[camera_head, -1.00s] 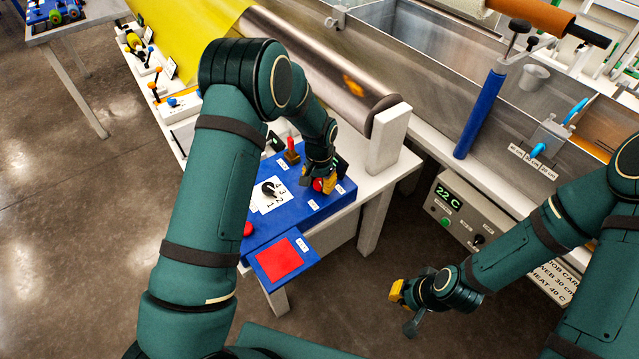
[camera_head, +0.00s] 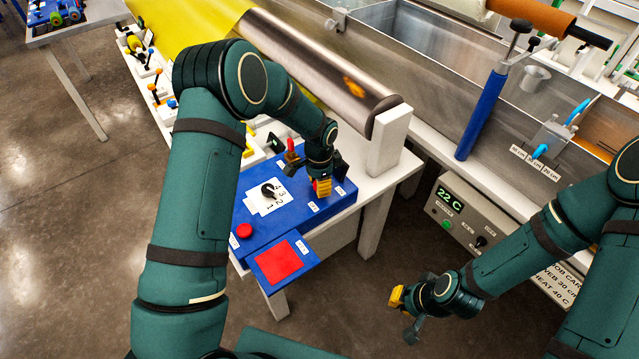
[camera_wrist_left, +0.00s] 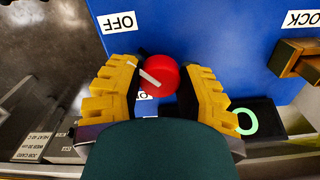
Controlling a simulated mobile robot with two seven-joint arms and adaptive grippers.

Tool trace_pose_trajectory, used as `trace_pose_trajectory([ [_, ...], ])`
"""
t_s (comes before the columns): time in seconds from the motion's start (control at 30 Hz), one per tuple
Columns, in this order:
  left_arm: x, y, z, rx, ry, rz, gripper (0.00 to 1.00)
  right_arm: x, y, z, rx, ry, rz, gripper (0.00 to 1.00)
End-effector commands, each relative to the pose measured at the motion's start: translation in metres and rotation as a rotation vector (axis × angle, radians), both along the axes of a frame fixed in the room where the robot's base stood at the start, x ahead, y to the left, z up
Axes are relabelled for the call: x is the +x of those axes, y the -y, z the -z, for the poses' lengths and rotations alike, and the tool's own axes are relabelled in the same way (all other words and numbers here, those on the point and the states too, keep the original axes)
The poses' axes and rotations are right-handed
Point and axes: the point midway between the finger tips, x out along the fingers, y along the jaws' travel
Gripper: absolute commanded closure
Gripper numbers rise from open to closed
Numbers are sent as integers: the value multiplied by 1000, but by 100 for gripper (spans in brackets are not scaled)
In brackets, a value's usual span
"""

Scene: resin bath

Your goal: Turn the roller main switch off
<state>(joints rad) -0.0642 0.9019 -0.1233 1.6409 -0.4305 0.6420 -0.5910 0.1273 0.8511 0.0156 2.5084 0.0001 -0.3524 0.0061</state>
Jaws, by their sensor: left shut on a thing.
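The roller main switch is a red round knob (camera_wrist_left: 165,76) with a white pointer line, on the blue control panel (camera_head: 290,212). In the left wrist view, the yellow fingers of my left gripper (camera_wrist_left: 158,88) stand on both sides of the knob and hold it. The pointer slants to the upper left, on the side of the OFF label (camera_wrist_left: 119,22). Another label below the knob is mostly covered. In the head view my left gripper (camera_head: 322,187) points down at the panel and hides the knob. My right gripper (camera_head: 405,312) is open and empty over the floor.
A brown block with a red handle (camera_head: 291,150) stands close behind the left gripper, near the LOCK label (camera_wrist_left: 303,19). A black dial (camera_head: 269,190), a red push button (camera_head: 244,231) and a red pad (camera_head: 278,262) lie nearer. The metal roller (camera_head: 330,75) is behind.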

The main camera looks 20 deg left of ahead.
Motion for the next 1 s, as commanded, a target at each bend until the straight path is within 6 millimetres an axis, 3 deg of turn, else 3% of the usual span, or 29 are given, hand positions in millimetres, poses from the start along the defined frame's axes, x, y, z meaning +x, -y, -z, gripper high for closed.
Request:
trace_pose_trajectory([
  [0.47, -5, -2, 4, 3, -15, 10, 99, 0, 0, 0, 0, 0, 0, 100],
  [0.5, -4, -2, 4, 3, -14, 9, 47, 0, 0, 0, 0, 0, 0, 100],
  [0.57, -4, -2, 4, 3, -12, 9, 30, 0, 0, 0, 0, 0, 0, 100],
  [0.87, -1, -1, 1, 1, -5, 10, 30, 0, 0, 0, 0, 0, 0, 100],
  [1.0, 0, -1, -10, 1, -1, 9, 30, 0, 0, 0, 0, 0, 0, 100],
])
